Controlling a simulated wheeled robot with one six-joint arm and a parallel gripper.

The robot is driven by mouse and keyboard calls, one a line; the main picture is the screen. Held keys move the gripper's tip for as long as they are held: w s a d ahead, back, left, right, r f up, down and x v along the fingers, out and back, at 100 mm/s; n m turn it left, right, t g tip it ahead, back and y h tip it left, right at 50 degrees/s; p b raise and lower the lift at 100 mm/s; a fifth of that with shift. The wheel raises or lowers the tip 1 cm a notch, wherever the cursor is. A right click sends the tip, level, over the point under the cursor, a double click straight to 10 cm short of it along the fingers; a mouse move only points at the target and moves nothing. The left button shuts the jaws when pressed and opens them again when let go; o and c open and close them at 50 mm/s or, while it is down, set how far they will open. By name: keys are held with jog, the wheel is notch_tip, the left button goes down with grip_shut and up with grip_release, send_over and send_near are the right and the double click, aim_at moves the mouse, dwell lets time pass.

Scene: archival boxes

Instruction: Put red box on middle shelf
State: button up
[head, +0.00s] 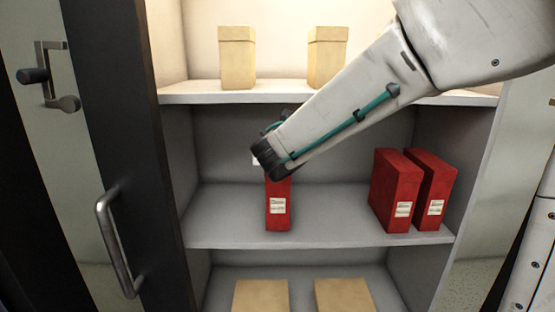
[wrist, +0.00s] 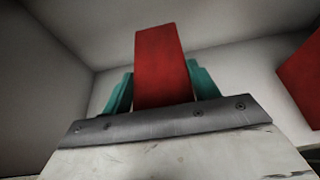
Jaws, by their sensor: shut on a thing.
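A red box (head: 278,207) with a white label stands upright on or just above the middle shelf (head: 225,215), left of the shelf's centre. My arm reaches down to it from the upper right and hides its top in the head view. In the wrist view my gripper (wrist: 162,92) has its teal fingers on both sides of the red box (wrist: 161,65) and is shut on it. I cannot tell whether the box's base touches the shelf.
Two more red boxes (head: 396,190) (head: 433,190) stand at the right of the middle shelf. Tan boxes (head: 237,58) stand on the upper shelf, and others (head: 260,297) below. The open dark door (head: 125,150) is at the left. Middle shelf space is free on both sides of the held box.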

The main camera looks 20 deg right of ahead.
jog(key=shift+f, duration=0.5)
jog(key=shift+f, duration=0.2)
jog(key=o, duration=1.7)
jog(key=shift+s, duration=0.1)
